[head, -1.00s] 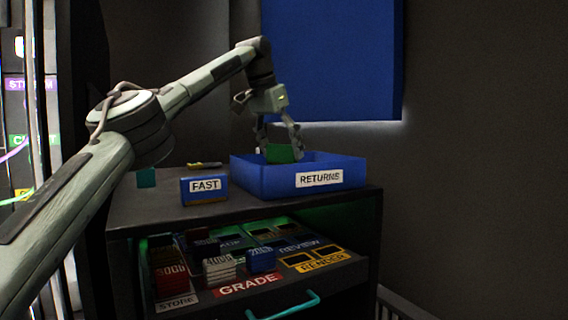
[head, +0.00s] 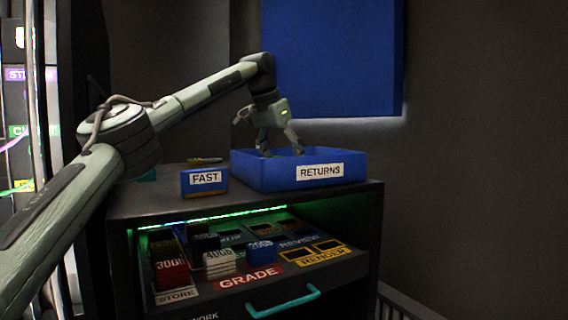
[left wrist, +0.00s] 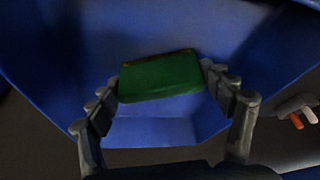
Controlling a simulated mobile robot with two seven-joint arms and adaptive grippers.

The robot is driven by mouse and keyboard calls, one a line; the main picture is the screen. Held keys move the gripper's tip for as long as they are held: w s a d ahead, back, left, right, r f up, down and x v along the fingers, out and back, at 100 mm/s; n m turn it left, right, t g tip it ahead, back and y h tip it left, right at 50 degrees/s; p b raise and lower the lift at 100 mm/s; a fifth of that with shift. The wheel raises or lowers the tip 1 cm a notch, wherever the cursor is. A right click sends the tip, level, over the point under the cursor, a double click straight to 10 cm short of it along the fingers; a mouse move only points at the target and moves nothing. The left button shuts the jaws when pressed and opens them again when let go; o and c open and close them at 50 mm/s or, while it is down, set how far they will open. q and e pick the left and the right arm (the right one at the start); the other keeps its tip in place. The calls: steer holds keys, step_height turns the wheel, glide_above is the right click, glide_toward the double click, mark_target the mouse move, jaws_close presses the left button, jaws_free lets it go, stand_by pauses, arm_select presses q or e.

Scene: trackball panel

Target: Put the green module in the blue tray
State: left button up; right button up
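The green module (left wrist: 162,77) shows in the left wrist view, between the two fingertips of my left gripper (left wrist: 162,80). Both fingertips appear to touch its ends. The module is over or at the floor of the blue tray (left wrist: 155,131); I cannot tell whether it touches. In the head view my left gripper (head: 281,150) reaches down into the blue tray labelled RETURNS (head: 270,178), and the tray's front wall hides the module and the lowest part of the fingers. My right gripper is in neither view.
A blue box labelled FAST (head: 204,182) stands left of the tray on the dark cabinet top (head: 240,200). A yellow-handled tool (head: 206,160) lies behind it. Below, an open drawer holds several coloured modules, with a teal handle (head: 283,302). A blue panel (head: 335,60) hangs behind.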

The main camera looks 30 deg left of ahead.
arm_select(q)
steer(key=shift+o, duration=1.4)
steer(key=shift+r, duration=0.1)
steer(key=shift+r, duration=0.25)
steer(key=v, duration=0.5)
steer(key=shift+r+p, duration=0.2)
steer(key=shift+p, duration=0.2)
steer(key=p+v, duration=0.1)
steer(key=v, duration=0.5)
steer(key=shift+s, duration=0.15)
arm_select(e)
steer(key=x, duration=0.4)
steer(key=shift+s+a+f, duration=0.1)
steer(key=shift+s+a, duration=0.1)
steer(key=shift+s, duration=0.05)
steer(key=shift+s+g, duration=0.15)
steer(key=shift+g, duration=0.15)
